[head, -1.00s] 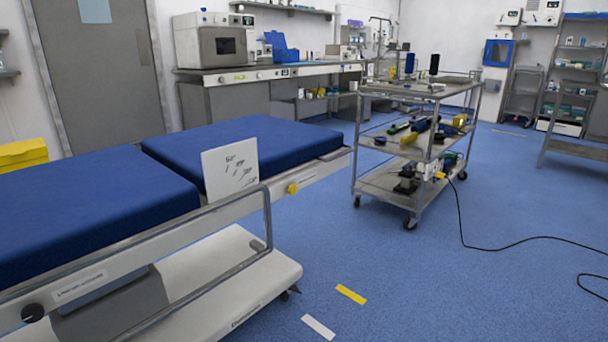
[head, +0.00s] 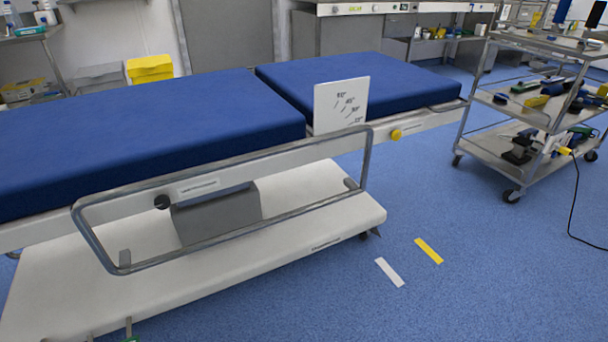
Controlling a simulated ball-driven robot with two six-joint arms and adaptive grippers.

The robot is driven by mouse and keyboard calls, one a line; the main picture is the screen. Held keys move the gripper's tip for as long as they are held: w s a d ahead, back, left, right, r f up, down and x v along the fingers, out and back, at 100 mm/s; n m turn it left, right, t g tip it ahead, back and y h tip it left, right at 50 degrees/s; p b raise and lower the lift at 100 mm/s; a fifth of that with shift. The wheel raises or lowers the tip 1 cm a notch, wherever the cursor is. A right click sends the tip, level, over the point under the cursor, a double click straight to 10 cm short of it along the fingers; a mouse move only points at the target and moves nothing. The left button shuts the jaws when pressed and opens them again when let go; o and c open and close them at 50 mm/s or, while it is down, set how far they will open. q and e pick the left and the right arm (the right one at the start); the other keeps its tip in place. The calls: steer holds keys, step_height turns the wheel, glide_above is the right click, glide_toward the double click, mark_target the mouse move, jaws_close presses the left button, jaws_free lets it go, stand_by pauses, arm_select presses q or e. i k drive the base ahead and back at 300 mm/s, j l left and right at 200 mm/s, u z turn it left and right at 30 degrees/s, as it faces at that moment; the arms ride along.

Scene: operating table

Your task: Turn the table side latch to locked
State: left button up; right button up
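The operating table (head: 330,207) has blue pads and a pale side rail. A yellow knob (head: 397,134) is on the side rail, right of the angle sign. A round black knob (head: 162,202) is on the side rail further left, beside a small label. I cannot tell which of these is the side latch, or whether it is locked. Small grey tips with a bit of green show at the bottom edge, left. They may be part of my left gripper, but too little shows to be sure. My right gripper is not in view.
A tubular metal guard rail (head: 230,210) runs along the near side of the table in front of the black knob. A white angle sign (head: 341,104) stands at the pad edge. A loaded trolley (head: 507,185) stands at right. Blue floor between is clear, with two tape strips.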

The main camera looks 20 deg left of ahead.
mark_target(162, 203)
steer(key=u, duration=1.55)
